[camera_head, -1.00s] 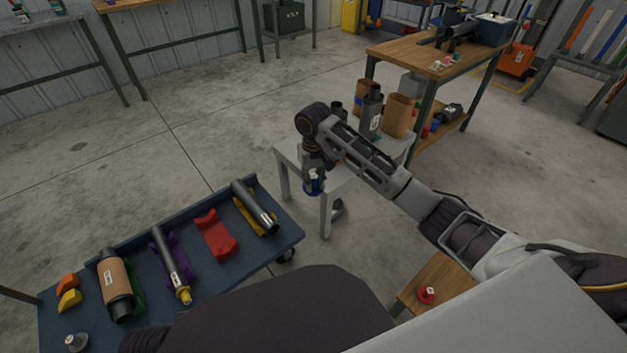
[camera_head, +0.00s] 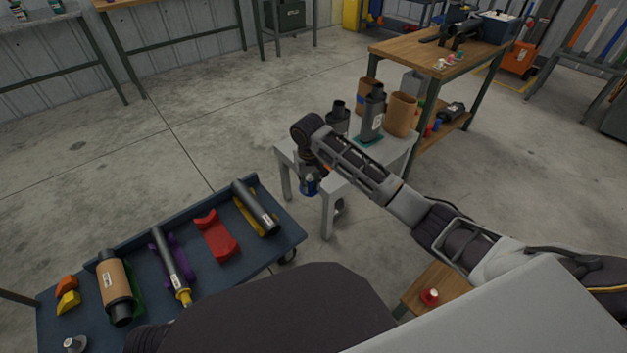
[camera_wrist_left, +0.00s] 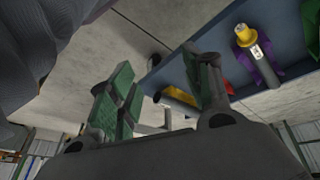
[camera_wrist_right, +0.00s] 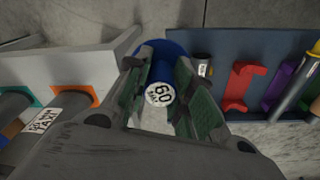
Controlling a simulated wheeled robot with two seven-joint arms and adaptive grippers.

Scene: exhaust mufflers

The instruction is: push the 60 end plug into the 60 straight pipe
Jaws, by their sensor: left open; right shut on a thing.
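The blue end plug (camera_wrist_right: 160,88), with a white label reading 60, is between the green-padded fingers of my right gripper (camera_wrist_right: 172,100), which is shut on it. In the head view the plug (camera_head: 309,187) hangs in the air beside the grey stand. A dark grey straight pipe (camera_head: 256,208) lies on a yellow cradle at the cart's right end, apart from the plug; I cannot read its size. In the right wrist view this pipe (camera_wrist_right: 203,65) is partly hidden behind a finger. My left gripper (camera_wrist_left: 165,90) is open and empty, outside the head view.
The blue cart (camera_head: 272,252) also carries a red cradle (camera_head: 215,236), a pipe with a yellow end on a purple cradle (camera_head: 170,262), and a brown-wrapped muffler (camera_head: 114,283). The grey stand (camera_head: 325,190) behind it holds upright dark and brown cylinders. Bare floor lies left of the stand.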

